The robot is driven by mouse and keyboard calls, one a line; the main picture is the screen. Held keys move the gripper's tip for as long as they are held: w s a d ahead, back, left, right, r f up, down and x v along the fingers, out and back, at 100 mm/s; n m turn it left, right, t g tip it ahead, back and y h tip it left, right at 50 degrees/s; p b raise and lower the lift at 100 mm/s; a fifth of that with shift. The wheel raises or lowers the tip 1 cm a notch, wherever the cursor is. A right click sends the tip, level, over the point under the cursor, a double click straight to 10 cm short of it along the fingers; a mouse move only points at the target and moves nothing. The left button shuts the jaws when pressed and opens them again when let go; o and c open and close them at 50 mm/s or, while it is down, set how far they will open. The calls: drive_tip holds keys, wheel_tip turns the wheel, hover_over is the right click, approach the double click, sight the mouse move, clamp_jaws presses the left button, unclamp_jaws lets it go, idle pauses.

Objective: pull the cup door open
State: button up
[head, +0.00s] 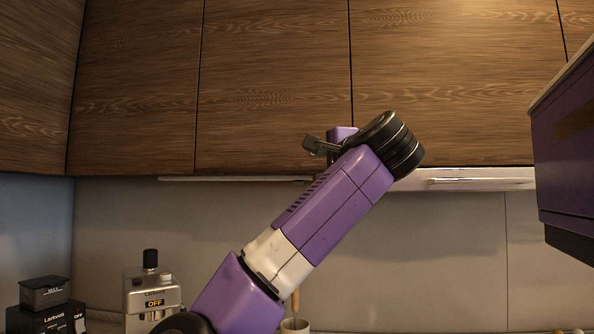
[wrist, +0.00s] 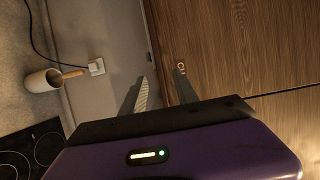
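The cup door appears to be the middle brown wooden cabinet door (head: 275,85) in the head view. In the wrist view, its wood face (wrist: 215,40) fills much of the right side, and the start of a label, "CU" (wrist: 181,67), shows beside a fingertip. My gripper (head: 316,146) is at the door's lower edge, left of the seam with the right door. In the wrist view my gripper (wrist: 160,80) has its fingers apart, one over the wood face and one over the grey area beside the edge. Contact with the door cannot be told.
A purple box-shaped body (head: 565,145) juts in at the right. A coffee machine (head: 153,290) and a black box (head: 45,305) stand at lower left. A mug (wrist: 42,81) and a black cooktop (wrist: 35,150) lie below the cabinets, with a wall socket (wrist: 96,67) nearby.

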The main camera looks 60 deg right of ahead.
sight(310, 170)
drive_tip(key=p+x, duration=0.1)
drive_tip(key=x, duration=0.6)
drive_tip(key=shift+w+d+f+p, duration=0.15)
drive_tip(key=shift+w+p, duration=0.15)
drive_tip(key=shift+w, duration=0.1)
clamp_jaws()
drive_tip(key=shift+f, duration=0.1)
idle(1.1)
